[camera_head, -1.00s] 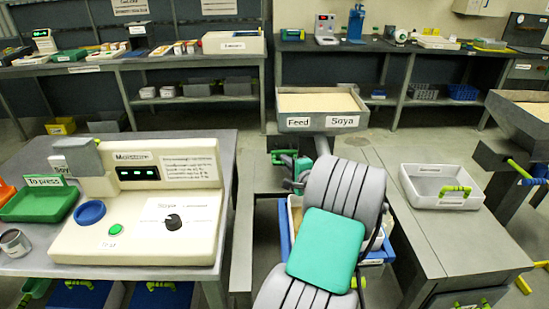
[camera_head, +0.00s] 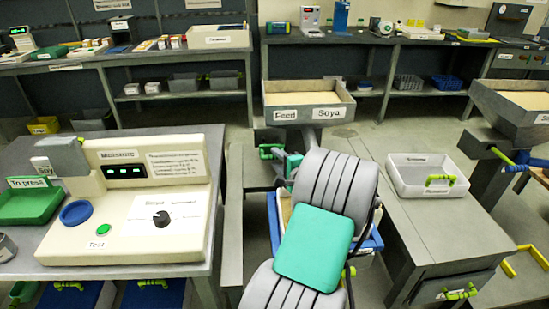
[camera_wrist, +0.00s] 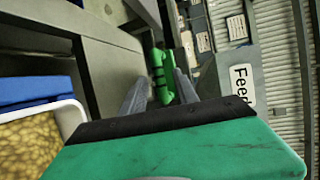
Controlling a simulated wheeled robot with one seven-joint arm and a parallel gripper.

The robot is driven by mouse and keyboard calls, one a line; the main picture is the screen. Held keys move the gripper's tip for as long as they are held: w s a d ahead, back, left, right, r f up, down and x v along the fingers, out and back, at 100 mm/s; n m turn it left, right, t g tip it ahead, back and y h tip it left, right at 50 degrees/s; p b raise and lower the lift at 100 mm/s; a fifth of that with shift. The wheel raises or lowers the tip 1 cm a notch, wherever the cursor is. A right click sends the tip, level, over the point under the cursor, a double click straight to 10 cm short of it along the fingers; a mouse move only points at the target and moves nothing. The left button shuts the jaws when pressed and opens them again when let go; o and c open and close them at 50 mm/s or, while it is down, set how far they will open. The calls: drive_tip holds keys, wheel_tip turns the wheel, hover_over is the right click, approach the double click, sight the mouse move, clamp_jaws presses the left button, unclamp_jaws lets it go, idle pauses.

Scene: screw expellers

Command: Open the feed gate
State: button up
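The feed hopper (camera_head: 310,114) is a grey tray with pale contents, labelled Feed and Soya. A green handle (camera_head: 268,151) sits below it at the left, beside a teal part (camera_head: 293,164). In the wrist view a green handle (camera_wrist: 158,62) stands ahead, and the Feed label (camera_wrist: 242,85) is to its right. My gripper (camera_wrist: 160,84) is open, its two grey fingers apart and pointing toward the handle. The handle shows in the gap between the fingers; I cannot tell whether they touch it.
A moisture meter (camera_head: 125,225) stands on the left table. A white bin (camera_head: 428,178) with a green handle is on the right bench. A blue-rimmed container (camera_head: 370,246) lies under my arm; a white bin of yellow grains (camera_wrist: 38,140) is low left in the wrist view.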

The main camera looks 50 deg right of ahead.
drive_tip(key=v, duration=0.5)
drive_tip(key=shift+s+a, duration=0.15)
drive_tip(key=shift+s, duration=0.15)
